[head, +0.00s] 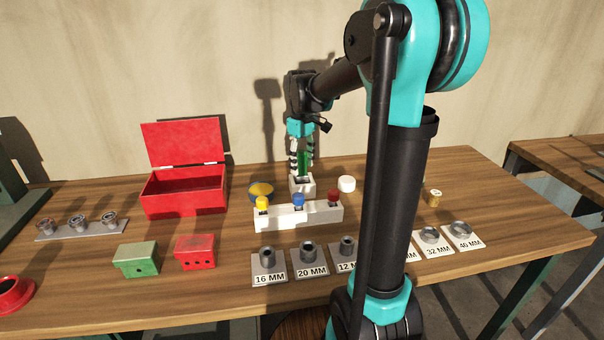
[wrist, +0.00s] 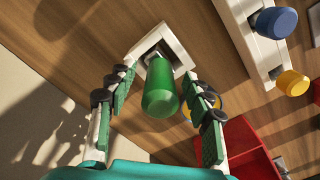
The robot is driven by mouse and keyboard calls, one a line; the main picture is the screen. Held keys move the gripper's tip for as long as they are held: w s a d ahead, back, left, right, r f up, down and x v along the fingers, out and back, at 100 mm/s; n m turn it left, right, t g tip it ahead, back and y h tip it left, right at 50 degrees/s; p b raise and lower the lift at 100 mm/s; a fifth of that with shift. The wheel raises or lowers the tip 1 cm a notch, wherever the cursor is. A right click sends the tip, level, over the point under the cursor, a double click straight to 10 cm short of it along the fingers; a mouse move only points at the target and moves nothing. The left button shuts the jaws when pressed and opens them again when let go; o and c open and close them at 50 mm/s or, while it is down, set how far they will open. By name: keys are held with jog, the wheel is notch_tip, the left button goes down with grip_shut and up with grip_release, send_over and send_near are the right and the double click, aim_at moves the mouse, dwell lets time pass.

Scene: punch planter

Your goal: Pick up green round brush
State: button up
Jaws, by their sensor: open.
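The green round brush (wrist: 160,88) shows its green handle in the wrist view, standing in a small white holder (wrist: 178,45). Its lower end is hidden inside the holder. In the head view the brush (head: 304,164) is a thin green shape above the same white holder (head: 302,185). My gripper (wrist: 155,75) is open, with one finger on each side of the green handle. In the head view my gripper (head: 301,163) points down over the holder from above.
A white rack (head: 297,216) with yellow, blue and red tops stands just in front. An open red box (head: 184,191) is to the left. A yellow-topped round thing (head: 261,190) and a white round piece (head: 346,184) flank the holder. Labelled sockets line the front.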

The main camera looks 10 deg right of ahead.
jog(key=shift+f, duration=0.35)
jog(key=shift+c, duration=0.2)
grip_shut()
jog(key=shift+r, duration=0.15)
notch_tip(320, 180, up, 20)
dwell(0.5)
